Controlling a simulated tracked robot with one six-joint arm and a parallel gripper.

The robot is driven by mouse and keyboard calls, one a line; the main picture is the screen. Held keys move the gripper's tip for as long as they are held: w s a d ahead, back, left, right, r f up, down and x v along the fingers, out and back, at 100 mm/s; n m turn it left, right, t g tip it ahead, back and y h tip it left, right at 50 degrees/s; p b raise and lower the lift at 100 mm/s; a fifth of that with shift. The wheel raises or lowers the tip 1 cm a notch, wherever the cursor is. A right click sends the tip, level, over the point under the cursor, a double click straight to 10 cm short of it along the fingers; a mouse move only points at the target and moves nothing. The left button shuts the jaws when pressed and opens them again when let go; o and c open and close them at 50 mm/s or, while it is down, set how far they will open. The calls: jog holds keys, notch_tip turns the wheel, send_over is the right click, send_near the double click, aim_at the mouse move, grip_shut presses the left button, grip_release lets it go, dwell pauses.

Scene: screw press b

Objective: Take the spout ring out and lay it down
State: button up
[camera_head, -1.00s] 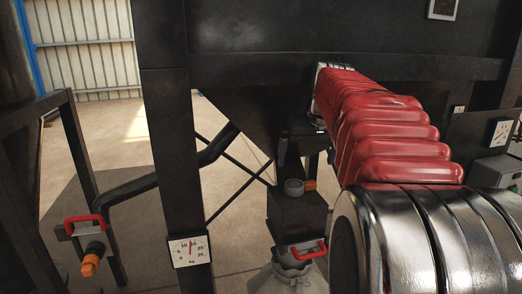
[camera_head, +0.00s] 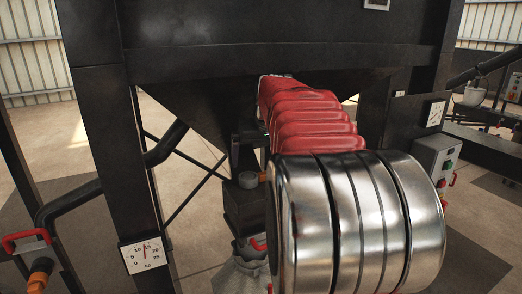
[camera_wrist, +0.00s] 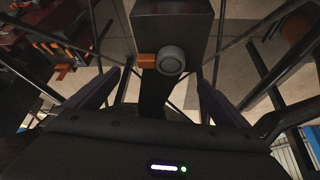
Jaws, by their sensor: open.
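The spout ring (camera_wrist: 171,61) is a grey round ring on the end of a dark box-shaped spout (camera_wrist: 168,22) in the wrist view. An orange tab (camera_wrist: 147,60) sits at its left side. In the head view my arm mostly hides the gripper.
A pale sack or funnel (camera_head: 238,274) with a red handle stands below the spout. A dark post with a dial (camera_head: 146,254) is at left, and a dark hopper (camera_head: 190,95) is above.

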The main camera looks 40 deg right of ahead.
jog(key=x, duration=0.8)
jog(key=shift+w+f, duration=0.15)
jog(key=shift+f, duration=0.15)
jog(key=shift+c, duration=0.6)
jog(key=c, duration=1)
jog(key=shift+r, duration=0.1)
jog(key=shift+r, duration=1.55)
jog(key=shift+r, duration=1.35)
